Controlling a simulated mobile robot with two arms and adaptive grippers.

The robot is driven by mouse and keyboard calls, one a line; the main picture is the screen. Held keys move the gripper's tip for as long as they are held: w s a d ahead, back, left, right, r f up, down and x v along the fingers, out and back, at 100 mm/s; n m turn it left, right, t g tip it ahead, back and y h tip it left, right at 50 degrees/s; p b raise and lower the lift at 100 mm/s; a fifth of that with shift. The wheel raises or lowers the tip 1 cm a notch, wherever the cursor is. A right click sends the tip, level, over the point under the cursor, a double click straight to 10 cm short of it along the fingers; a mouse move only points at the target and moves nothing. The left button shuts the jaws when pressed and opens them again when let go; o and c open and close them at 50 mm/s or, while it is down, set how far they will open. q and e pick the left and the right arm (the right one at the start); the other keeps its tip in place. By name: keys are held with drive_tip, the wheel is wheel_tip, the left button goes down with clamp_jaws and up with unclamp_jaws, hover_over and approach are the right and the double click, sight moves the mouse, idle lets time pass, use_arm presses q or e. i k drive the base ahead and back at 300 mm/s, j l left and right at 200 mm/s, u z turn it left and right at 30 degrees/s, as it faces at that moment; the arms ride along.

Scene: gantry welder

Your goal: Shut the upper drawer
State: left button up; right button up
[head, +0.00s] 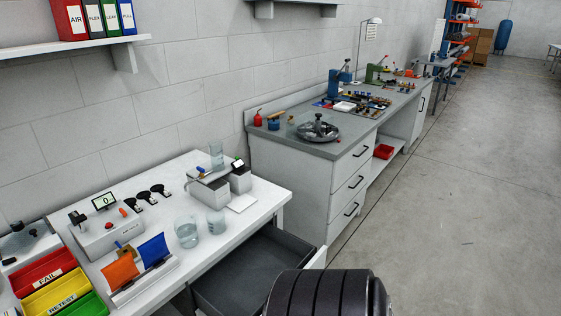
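A dark grey drawer (240,278) stands pulled out beneath the white table in the lower middle of the head view. Its inside looks empty. A black rounded part of my own body covers much of its right front area. Part of its pale front edge (316,259) shows to the right. I cannot tell whether another drawer lies below it. Neither of my grippers is in view, so their distance from the drawer does not show.
The white table (262,196) holds glass beakers (187,232), a tester box (106,233) and coloured bins (62,293). Behind it, a grey bench (345,149) has a cabinet with three shut, black-handled drawers (352,183). The floor (460,230) at right is clear.

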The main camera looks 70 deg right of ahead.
sight(240, 284)
drive_tip(key=z, duration=0.45)
drive_tip(key=l+z, duration=0.15)
drive_tip(key=z, duration=0.75)
drive_tip(key=l+z, duration=0.1)
drive_tip(key=z, duration=0.75)
drive_tip(key=i+l, duration=0.05)
